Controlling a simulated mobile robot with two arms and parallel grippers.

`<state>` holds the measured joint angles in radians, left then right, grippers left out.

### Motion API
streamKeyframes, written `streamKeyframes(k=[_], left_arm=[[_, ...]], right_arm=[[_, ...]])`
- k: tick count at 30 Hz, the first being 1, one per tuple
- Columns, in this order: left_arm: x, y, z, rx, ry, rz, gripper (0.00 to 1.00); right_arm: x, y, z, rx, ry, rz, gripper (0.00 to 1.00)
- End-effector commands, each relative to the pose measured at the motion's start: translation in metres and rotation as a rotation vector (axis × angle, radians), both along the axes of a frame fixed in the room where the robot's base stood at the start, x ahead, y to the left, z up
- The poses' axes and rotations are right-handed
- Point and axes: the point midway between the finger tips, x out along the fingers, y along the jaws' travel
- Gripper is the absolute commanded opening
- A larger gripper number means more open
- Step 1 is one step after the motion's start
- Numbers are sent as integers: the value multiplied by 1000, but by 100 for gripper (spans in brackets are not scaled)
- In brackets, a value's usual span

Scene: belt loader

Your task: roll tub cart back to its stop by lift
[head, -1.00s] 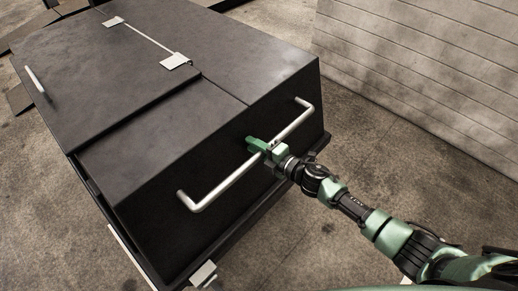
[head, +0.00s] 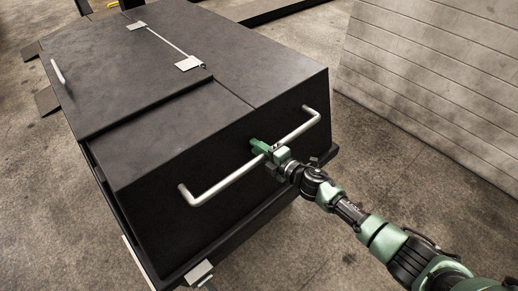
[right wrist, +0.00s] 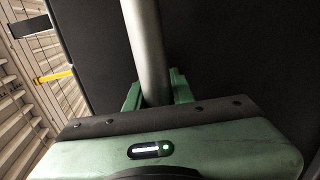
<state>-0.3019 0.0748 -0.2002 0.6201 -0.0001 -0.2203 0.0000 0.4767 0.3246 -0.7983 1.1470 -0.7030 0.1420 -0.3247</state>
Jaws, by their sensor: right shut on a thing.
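The tub cart (head: 150,105) is a large dark box with a hinged lid, filling the left and middle of the head view. A silver push bar (head: 222,183) runs across its near end. My right gripper (head: 264,151) is shut on this bar near its middle, and the bar also shows between the green fingers in the right wrist view (right wrist: 146,50). My left gripper is not in view. The lift cannot be told for certain in these frames.
A pale slatted wall (head: 430,75) stands to the right of the cart, with a strip of bare concrete floor (head: 375,150) between. Dark low beams (head: 265,14) lie past the cart's far end. A small yellow piece (head: 112,4) shows at the top edge.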

Motion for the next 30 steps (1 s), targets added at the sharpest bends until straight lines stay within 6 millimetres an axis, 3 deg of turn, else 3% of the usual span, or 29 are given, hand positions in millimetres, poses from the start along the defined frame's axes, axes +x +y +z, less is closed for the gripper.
streamKeyframes(k=[2,3,4,5,20,30], left_arm=[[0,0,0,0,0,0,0],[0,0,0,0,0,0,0],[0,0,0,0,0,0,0],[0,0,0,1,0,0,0],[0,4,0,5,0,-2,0],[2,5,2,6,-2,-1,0]], right_arm=[[3,2,7,7,-9,1,0],[3,2,7,8,-9,1,34],[3,2,7,7,-9,0,43],[3,2,7,7,-9,0,45],[0,0,4,3,-5,0,45],[-39,-32,12,1,-3,-1,45]])
